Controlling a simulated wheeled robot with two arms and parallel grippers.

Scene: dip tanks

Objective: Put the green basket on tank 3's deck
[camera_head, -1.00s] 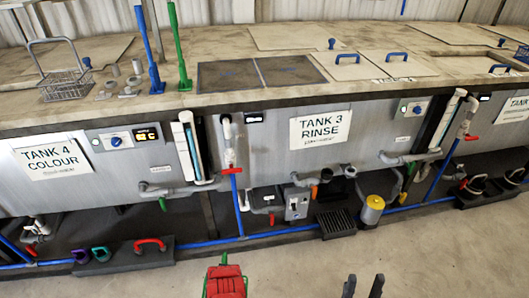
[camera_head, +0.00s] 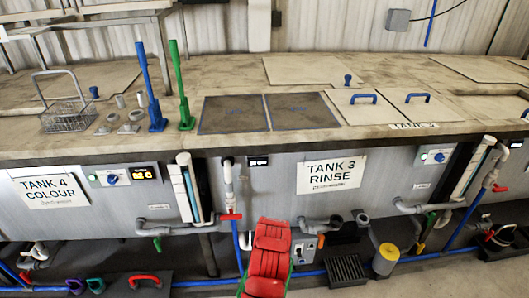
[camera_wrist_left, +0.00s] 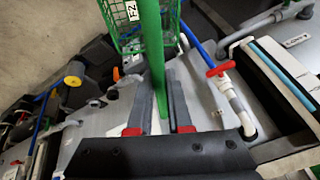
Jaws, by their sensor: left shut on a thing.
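The green basket (camera_wrist_left: 177,22), of wire with a white tag, shows at the top of the left wrist view. Its green handle (camera_wrist_left: 152,50) runs between the fingers of my left gripper (camera_wrist_left: 163,76), which is shut on it. In the head view a red ribbed shape with thin green edges (camera_head: 268,258) stands before the tank fronts; I cannot make out the fingers or basket there. Tank 3 (camera_head: 300,205) has a white sign reading TANK 3 RINSE, with the deck (camera_head: 310,143) above it. My right gripper is not in view.
Two dark panels (camera_head: 232,114) and pale lids with blue handles (camera_head: 363,98) lie on the deck. A blue post (camera_head: 150,88), a green post (camera_head: 181,88) and a grey wire basket (camera_head: 66,117) stand left. Pipes and a red valve (camera_head: 230,217) line the front.

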